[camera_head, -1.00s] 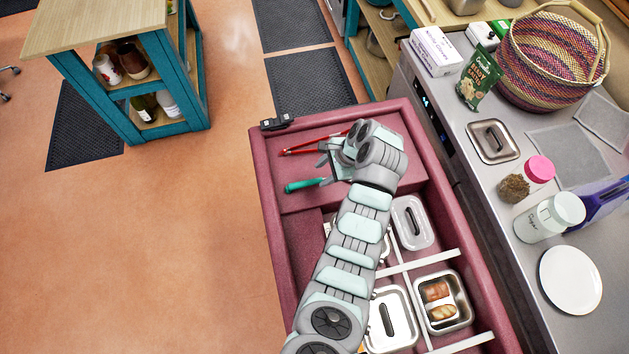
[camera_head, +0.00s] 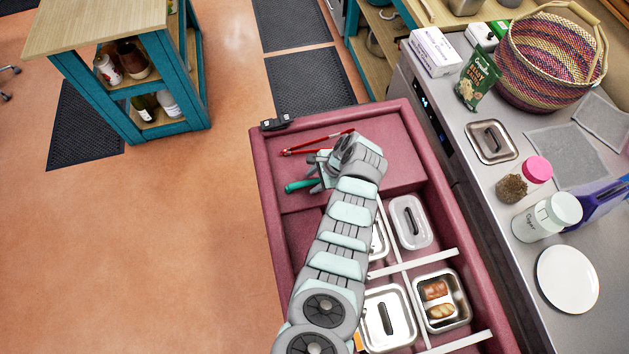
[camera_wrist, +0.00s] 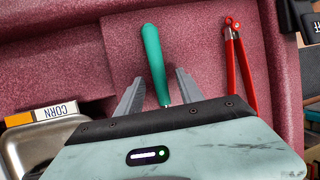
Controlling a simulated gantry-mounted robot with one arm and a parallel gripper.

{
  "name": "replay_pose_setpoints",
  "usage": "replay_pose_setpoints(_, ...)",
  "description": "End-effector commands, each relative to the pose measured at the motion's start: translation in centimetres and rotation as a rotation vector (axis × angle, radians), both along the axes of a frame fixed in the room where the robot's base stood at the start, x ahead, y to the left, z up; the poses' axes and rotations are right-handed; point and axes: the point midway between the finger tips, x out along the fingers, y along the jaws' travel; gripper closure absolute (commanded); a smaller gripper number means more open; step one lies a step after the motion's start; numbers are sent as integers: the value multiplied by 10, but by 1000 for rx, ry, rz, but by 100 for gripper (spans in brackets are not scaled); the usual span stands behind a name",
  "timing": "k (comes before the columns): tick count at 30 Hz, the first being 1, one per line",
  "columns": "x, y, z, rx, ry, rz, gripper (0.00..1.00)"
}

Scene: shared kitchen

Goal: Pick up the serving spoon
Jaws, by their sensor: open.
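A utensil with a green handle (camera_head: 300,186), which I take to be the serving spoon, lies on the pink surface at the far end of the cart. In the wrist view its green handle (camera_wrist: 153,58) points away from me, and its other end is hidden behind my gripper's body. My gripper (camera_head: 318,184) is open over it. In the wrist view the two fingers of my gripper (camera_wrist: 158,92) stand one on each side of the utensil near the handle's lower end, with visible gaps. I cannot tell how far above it they are.
Red-handled tongs (camera_head: 318,143) lie beyond the green handle, and to its right in the wrist view (camera_wrist: 240,65). Lidded metal containers (camera_head: 409,221) and a pan with bread (camera_head: 442,301) sit nearer.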

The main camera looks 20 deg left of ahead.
Motion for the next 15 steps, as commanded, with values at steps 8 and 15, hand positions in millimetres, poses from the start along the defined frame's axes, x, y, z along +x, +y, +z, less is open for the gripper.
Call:
replay_pose_setpoints(8,0,0,0,0,0,0,74)
replay_pose_setpoints(15,0,0,1,1,-1,0,93)
